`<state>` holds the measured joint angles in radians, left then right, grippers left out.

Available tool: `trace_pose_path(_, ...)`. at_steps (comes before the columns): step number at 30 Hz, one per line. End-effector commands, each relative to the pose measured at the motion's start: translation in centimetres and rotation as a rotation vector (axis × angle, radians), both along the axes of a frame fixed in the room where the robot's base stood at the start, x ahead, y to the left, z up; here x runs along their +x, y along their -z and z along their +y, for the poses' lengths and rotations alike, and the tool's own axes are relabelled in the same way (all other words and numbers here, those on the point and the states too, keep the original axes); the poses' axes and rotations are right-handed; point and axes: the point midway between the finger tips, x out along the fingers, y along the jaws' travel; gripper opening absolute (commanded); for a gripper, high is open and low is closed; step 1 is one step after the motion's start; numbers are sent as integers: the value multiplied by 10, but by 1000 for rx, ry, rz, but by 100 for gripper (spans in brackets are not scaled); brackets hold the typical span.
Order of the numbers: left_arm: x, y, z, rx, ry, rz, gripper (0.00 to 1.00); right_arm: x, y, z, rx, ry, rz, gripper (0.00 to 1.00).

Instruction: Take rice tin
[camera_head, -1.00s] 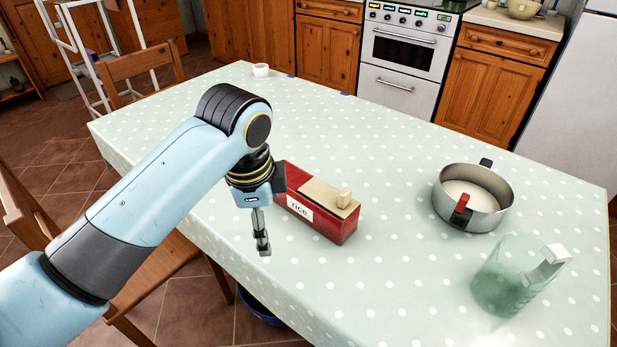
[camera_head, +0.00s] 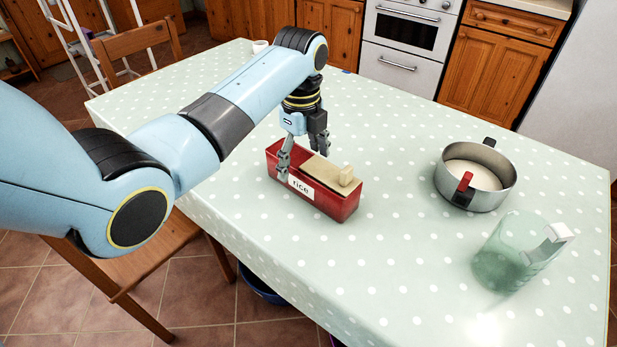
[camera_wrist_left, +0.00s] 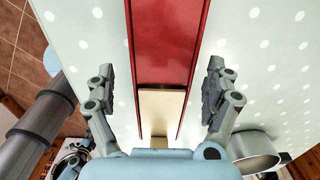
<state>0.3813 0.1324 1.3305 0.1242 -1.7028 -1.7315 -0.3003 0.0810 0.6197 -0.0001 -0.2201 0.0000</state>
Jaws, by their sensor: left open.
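The rice tin (camera_head: 326,201) is a long red box with a white "rice" label and a cream lid with a knob over part of its top. It stands on the dotted table. My left gripper (camera_head: 304,160) is open above the tin's left part, pointing down, with one finger at the near side and the other toward the far side. In the left wrist view the tin (camera_wrist_left: 168,45) runs between the two spread fingers of the gripper (camera_wrist_left: 160,88), with a gap on each side. My right gripper is not in view.
A steel pot (camera_head: 489,196) with white contents and a red handle grip stands to the right. A clear green jug (camera_head: 503,258) with a white handle is nearer the front right. A small white cup (camera_head: 260,46) is at the far edge. A wooden chair (camera_head: 150,275) stands at the left.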

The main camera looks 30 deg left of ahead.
Motion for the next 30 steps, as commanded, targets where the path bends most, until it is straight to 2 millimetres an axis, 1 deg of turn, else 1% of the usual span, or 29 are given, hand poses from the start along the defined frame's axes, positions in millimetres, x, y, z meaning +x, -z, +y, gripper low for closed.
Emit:
trace_pose_path(4, 1, 19, -1, -2, 0, 3, 87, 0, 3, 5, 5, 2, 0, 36)
trace_pose_path(9, 2, 45, -2, -1, -1, 2, 87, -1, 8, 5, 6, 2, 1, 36)
trace_pose_path(13, 3, 53, -2, -1, -1, 0, 87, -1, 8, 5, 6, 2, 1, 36)
trace_pose_path(19, 3, 52, -1, 0, -1, -1, 87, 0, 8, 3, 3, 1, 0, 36)
trace_pose_path(30, 3, 52, -1, 0, -1, -1, 38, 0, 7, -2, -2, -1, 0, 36)
